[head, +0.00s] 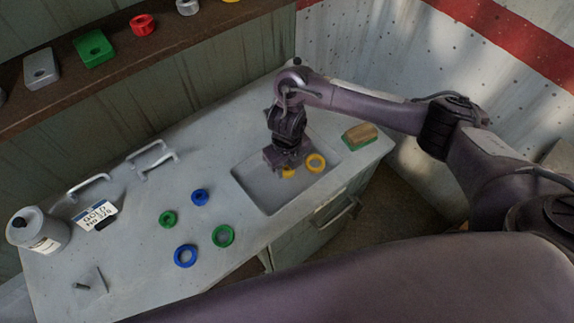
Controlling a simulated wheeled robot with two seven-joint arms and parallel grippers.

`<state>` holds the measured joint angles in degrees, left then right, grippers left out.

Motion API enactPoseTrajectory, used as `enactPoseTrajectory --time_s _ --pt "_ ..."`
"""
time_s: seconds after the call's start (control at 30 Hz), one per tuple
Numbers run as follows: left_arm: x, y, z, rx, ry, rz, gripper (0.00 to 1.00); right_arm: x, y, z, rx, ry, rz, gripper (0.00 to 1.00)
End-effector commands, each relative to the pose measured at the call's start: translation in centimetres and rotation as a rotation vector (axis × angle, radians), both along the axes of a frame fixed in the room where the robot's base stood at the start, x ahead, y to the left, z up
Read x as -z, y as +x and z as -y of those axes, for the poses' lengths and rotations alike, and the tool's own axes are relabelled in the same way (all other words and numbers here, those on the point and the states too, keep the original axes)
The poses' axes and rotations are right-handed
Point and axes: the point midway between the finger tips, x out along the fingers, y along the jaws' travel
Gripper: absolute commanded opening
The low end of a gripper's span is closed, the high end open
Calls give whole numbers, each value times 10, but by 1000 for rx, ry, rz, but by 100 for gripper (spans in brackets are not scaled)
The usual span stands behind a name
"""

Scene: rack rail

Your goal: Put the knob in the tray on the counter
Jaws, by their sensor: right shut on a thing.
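The tray (262,197) is a grey, shallow rectangular recess at the right end of the counter (130,255). My right gripper (287,168) points down over the tray. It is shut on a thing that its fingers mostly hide. A small yellow piece (289,174) shows right under the fingertips; I cannot tell for sure whether it is the knob or whether it touches the tray floor. A yellow ring (316,170) lies in the tray just right of the gripper. My left gripper is not in view.
Blue and green rings (185,256) lie left of the tray. A sponge (360,134) lies near the right edge. A canister (38,230), a label card (96,214) and metal handles (150,158) are farther left. A shelf (115,62) runs behind.

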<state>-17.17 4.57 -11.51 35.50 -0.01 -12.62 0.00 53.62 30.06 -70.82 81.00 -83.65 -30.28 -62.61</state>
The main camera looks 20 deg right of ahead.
Motion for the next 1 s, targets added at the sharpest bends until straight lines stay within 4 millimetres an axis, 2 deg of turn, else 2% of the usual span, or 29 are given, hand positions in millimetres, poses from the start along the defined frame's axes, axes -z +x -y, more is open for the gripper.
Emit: enactPoseTrajectory --time_s 0.1,0.13,0.3,0.67,0.77,1.0 --pt "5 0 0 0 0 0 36 5 0 0 0 0 0 14" --pt "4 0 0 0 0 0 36 4 0 0 0 0 0 38" --pt "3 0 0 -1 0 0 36 3 0 0 0 0 0 59" --pt "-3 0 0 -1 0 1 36 -3 0 0 0 0 0 59" --pt "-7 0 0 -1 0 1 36 -18 2 0 -3 -1 7 59" --pt "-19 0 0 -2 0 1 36 -67 3 0 -5 -2 9 59"
